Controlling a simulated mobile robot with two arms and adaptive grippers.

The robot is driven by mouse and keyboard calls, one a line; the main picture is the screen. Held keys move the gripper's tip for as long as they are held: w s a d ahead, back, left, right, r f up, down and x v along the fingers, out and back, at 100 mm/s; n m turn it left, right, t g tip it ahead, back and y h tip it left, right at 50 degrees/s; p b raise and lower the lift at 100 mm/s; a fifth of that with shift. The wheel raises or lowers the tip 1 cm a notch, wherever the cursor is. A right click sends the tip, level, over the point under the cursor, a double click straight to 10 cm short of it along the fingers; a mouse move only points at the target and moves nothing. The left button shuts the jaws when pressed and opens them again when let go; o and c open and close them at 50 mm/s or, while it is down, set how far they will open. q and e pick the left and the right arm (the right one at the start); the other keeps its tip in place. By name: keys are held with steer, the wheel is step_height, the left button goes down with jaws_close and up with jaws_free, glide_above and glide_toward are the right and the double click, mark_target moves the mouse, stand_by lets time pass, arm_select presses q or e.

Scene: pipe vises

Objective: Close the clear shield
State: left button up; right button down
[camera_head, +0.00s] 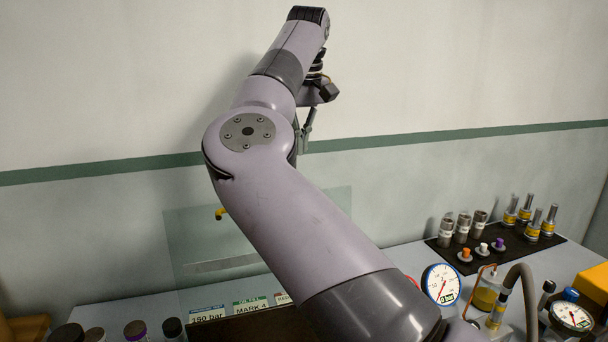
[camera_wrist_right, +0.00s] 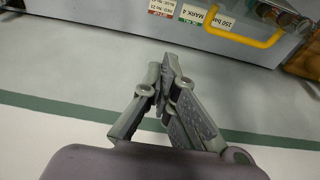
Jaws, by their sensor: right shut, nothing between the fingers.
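The clear shield (camera_head: 190,238) is a see-through panel standing raised at the back of the bench, partly hidden behind my right arm in the head view. Its yellow handle (camera_head: 220,213) shows left of the arm; in the wrist view the yellow handle (camera_wrist_right: 250,41) is at the upper right. My right gripper (camera_head: 305,142) is high near the wall, partly hidden by its own arm. In the wrist view the right gripper (camera_wrist_right: 166,68) has its fingers together, empty, apart from the handle. My left gripper is in neither view.
A dark mat (camera_head: 470,262) with several metal fittings and coloured plugs lies at the right. A pressure gauge (camera_head: 441,284) and a hose (camera_head: 526,285) stand near the front right. Label cards (camera_head: 250,306) and dark-capped containers (camera_head: 135,329) are at the lower left. The wall is behind.

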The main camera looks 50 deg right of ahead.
arm_select(q)
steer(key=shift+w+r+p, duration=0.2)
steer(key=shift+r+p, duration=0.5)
steer(key=shift+p, duration=0.05)
arm_select(e)
step_height(320, 180, down, 8)
steer(key=s+a, duration=0.1)
steer(key=s, duration=0.1)
steer(key=shift+r, duration=0.2)
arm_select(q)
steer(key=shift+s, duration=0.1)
